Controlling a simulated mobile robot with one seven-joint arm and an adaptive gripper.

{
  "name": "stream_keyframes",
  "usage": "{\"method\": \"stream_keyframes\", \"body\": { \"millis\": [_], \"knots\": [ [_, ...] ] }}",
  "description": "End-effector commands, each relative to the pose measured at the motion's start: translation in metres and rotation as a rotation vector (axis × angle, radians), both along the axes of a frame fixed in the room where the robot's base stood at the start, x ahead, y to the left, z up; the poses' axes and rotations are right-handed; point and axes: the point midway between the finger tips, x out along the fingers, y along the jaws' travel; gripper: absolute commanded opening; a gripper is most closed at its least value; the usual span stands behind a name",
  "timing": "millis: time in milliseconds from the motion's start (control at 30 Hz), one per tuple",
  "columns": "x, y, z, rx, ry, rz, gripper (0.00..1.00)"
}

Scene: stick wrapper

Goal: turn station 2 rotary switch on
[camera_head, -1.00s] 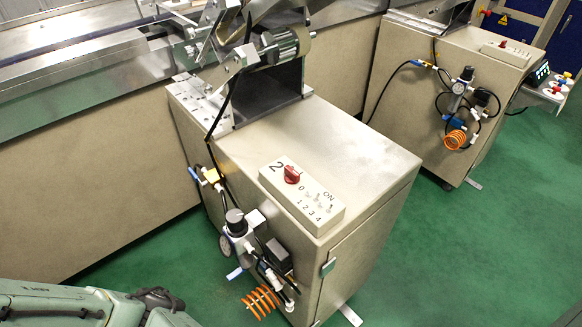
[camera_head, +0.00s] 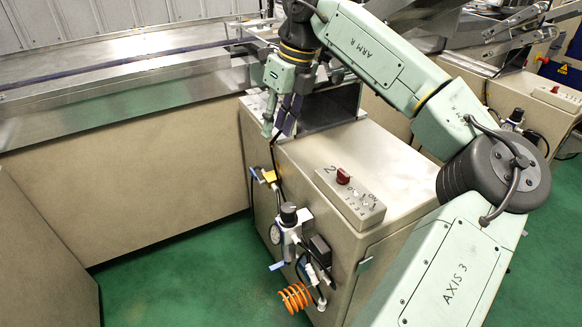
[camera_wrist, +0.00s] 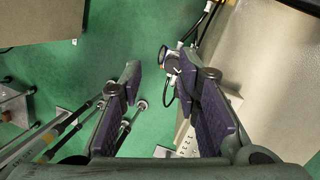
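The station 2 switch box (camera_head: 326,181) is a pale slanted panel on top of the beige cabinet (camera_head: 300,160). It carries a "2", a red rotary knob (camera_head: 343,176) and a row of small toggles. The knob's exact pointing direction is too small to tell. My gripper (camera_head: 278,133) hangs with its fingers downward, to the left of the box and higher in the head view, apart from the knob. In the wrist view its two dark-padded fingers (camera_wrist: 160,75) are spread with nothing between them. I cannot make out the red knob in the wrist view.
A gauge and valve assembly (camera_head: 290,215) with an orange coiled hose (camera_head: 296,297) sticks out from the cabinet's front. A steel-topped conveyor (camera_head: 130,75) runs behind at left. A second cabinet with a switch box (camera_head: 556,98) stands at right. Green floor is open at lower left.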

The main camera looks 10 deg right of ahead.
Motion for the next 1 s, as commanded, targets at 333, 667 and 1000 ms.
{"method": "stream_keyframes", "body": {
  "millis": [333,667,1000],
  "knots": [
    [-0.030,-0.136,0.012,-0.243,0.093,-0.259,0.30],
    [-0.031,-0.134,-0.041,-0.238,0.095,-0.253,0.30],
    [-0.030,-0.134,-0.087,-0.239,0.092,-0.254,0.30]
  ]
}}
